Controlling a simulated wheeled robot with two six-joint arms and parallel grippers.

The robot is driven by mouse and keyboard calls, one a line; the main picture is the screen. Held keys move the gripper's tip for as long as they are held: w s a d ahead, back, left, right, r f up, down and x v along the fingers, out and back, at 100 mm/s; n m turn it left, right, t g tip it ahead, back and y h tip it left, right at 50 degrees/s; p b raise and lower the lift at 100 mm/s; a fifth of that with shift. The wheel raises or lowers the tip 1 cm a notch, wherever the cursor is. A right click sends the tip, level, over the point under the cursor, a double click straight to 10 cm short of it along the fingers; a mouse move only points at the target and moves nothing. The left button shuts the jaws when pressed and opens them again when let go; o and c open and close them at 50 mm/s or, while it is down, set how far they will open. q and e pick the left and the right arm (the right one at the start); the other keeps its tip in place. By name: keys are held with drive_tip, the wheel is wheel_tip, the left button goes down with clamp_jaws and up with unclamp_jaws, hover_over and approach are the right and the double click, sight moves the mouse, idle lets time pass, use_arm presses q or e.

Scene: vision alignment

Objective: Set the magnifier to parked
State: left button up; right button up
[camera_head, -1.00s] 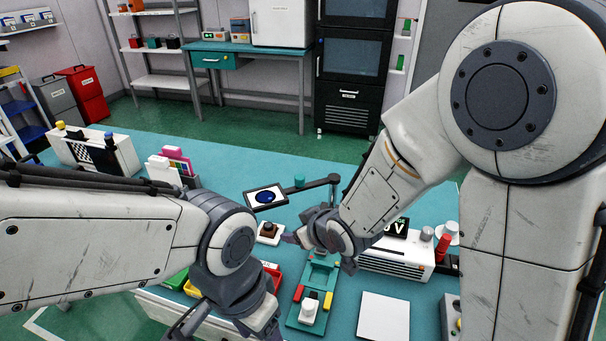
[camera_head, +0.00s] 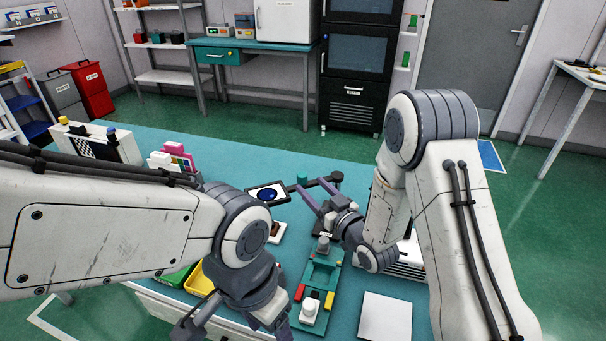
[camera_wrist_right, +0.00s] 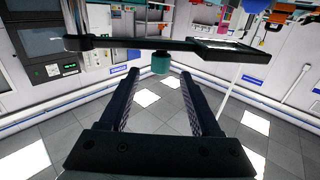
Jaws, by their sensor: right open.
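The magnifier (camera_head: 268,194) is a dark rectangular frame with a blue lens on a dark horizontal arm, over the back of the teal bench. A green knob (camera_head: 302,178) sits on that arm; in the right wrist view the knob (camera_wrist_right: 160,63) hangs below the arm (camera_wrist_right: 135,43). The magnifier frame is at upper right there (camera_wrist_right: 233,49). My right gripper (camera_head: 312,188) is open beside the magnifier arm. In the right wrist view the knob appears between its fingertips, with no clear contact. My left gripper (camera_head: 232,318) is low in the head view, partly cut off.
A green fixture (camera_head: 318,285) with a white knob stands in front of the magnifier. A white plate (camera_head: 385,318) lies to its right, and a yellow bin (camera_head: 198,280) to its left. A white vented box (camera_head: 408,262) is partly hidden behind my right arm.

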sight(305, 180)
drive_tip(key=p+x, duration=0.1)
drive_tip(key=x, duration=0.4)
drive_tip(key=shift+w+a, duration=0.2)
drive_tip(key=shift+w, duration=0.15)
clamp_jaws()
idle(1.1)
